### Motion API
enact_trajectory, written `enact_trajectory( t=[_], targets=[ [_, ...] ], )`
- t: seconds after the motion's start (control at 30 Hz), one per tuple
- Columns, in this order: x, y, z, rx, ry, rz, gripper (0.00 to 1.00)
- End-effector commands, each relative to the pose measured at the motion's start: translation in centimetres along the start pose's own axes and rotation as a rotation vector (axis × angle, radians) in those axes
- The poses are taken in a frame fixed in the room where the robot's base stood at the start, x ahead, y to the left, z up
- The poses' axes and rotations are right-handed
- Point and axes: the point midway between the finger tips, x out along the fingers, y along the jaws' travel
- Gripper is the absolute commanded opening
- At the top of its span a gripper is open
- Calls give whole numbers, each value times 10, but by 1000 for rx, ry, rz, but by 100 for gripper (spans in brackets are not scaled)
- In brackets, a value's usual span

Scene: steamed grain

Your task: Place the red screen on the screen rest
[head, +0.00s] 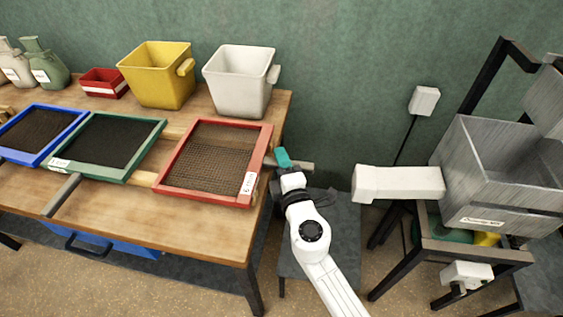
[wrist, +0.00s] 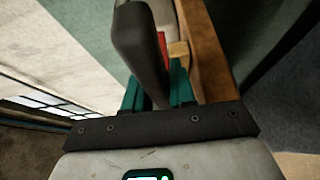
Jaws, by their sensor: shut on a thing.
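The red screen (head: 212,162) has a red frame, dark mesh and a white label. It is at the right end of the wooden table in the head view; I cannot tell whether it touches the tabletop. A grey handle (head: 304,165) sticks out on its right side. My gripper (head: 285,162) is at that side, past the table's right edge. In the wrist view the teal fingers (wrist: 157,97) are shut on the dark grey handle (wrist: 139,42), with a strip of red behind it. I cannot tell for sure which thing is the screen rest.
A green screen (head: 104,146) and a blue screen (head: 38,134) lie to the left. A yellow bin (head: 157,75) and a white bin (head: 238,82) stand behind. A low grey table (head: 340,228) and a grey hopper (head: 487,165) are to the right.

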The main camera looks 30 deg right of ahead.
Motion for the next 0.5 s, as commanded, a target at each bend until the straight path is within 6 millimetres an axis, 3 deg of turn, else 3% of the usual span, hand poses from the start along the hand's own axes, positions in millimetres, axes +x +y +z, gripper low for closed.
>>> enact_trajectory(
  t=[0.13, 0.17, 0.4, 0.5],
  targets=[
    [0, -3, 0, 2, 0, 3, 0],
    [0, -3, 0, 0, 0, 0, 27],
    [0, -3, 0, 0, 0, 0, 50],
    [0, -3, 0, 0, 0, 0, 50]
  ],
)
